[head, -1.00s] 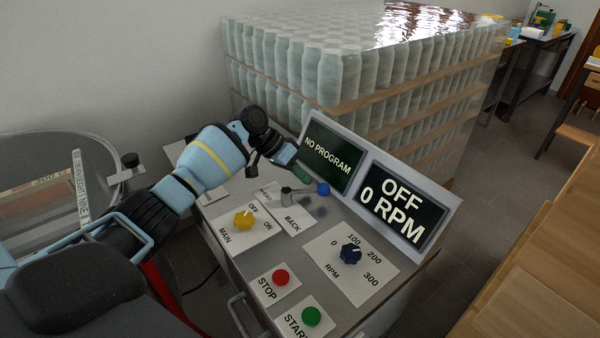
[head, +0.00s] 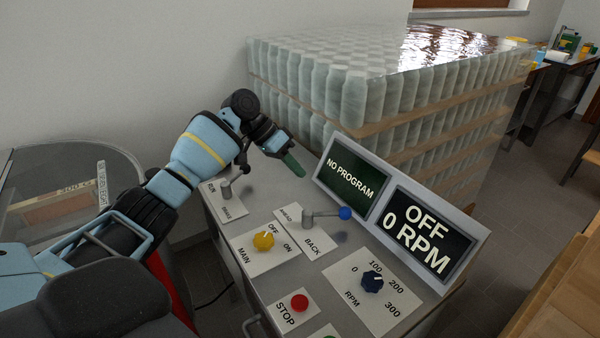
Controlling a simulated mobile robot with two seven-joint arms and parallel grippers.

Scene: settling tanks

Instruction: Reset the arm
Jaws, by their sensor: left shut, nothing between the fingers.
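My left arm comes in from the left, and its gripper (head: 292,163) is shut and empty. Its green fingertips are above the back of the control panel (head: 262,208), left of the NO PROGRAM display (head: 350,178). The gripper is apart from the blue-knobbed lever (head: 345,213), whose arm points right on the plate marked BACK. A second grey lever (head: 227,189) stands on the plate marked BRAKE, partly behind my arm. My right gripper is out of view.
A display reads OFF 0 RPM (head: 417,232). Wrapped jars on a pallet (head: 390,90) stand behind. A round glass-lidded machine (head: 62,190) is at left.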

